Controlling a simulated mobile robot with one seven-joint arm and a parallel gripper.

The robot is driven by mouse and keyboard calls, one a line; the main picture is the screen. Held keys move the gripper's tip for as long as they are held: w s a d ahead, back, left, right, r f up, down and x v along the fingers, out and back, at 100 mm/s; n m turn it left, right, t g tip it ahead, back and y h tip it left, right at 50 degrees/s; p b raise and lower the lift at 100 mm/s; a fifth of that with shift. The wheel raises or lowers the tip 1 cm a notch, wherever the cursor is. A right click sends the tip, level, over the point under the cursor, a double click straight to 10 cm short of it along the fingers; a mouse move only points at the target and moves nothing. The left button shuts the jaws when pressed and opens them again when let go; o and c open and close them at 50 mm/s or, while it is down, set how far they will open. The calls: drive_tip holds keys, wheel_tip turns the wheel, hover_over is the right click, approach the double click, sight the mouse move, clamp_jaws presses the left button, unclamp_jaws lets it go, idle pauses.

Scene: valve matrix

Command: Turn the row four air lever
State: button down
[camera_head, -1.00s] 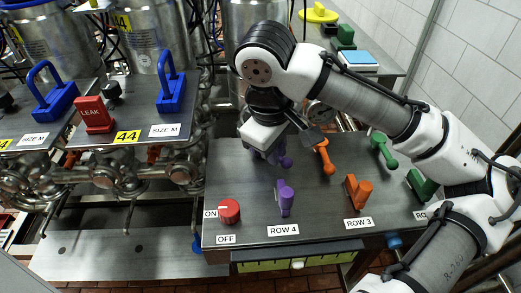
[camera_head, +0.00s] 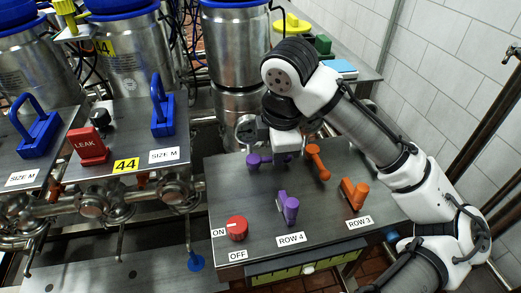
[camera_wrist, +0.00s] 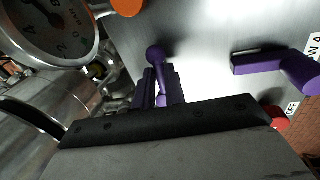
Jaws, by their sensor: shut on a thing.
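Two purple levers stand in the ROW 4 (camera_head: 291,239) column of the dark panel. The far purple lever (camera_head: 254,161) lies crosswise below my gripper (camera_head: 277,154). My gripper is shut on it. In the wrist view, the lever's round knob (camera_wrist: 156,53) sticks out past the fingertips (camera_wrist: 162,75), with its shaft between the fingers. The near purple lever (camera_head: 290,208) stands closer to the ROW 4 label, untouched, and also shows at the right of the wrist view (camera_wrist: 262,62). The far lever's pivot is partly hidden by my gripper.
Orange levers stand right of the purple ones, one far (camera_head: 317,160) and one near (camera_head: 354,195). A red ON/OFF knob (camera_head: 237,228) sits at the panel's front left. A pressure gauge (camera_wrist: 48,28) is close to my gripper. Steel tanks and pipes fill the left.

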drive_tip(key=shift+w+n, duration=0.2)
drive_tip(key=shift+n, duration=0.2)
idle(0.3)
drive_tip(key=c, duration=1.5)
unclamp_jaws()
drive_tip(key=shift+o, duration=0.2)
drive_tip(key=shift+r, duration=0.1)
wheel_tip(320, 180, up, 13)
drive_tip(key=s, duration=0.2)
drive_tip(key=shift+s+d+r+b, duration=0.2)
drive_tip(key=shift+s+b, duration=0.1)
drive_tip(key=shift+b, duration=0.1)
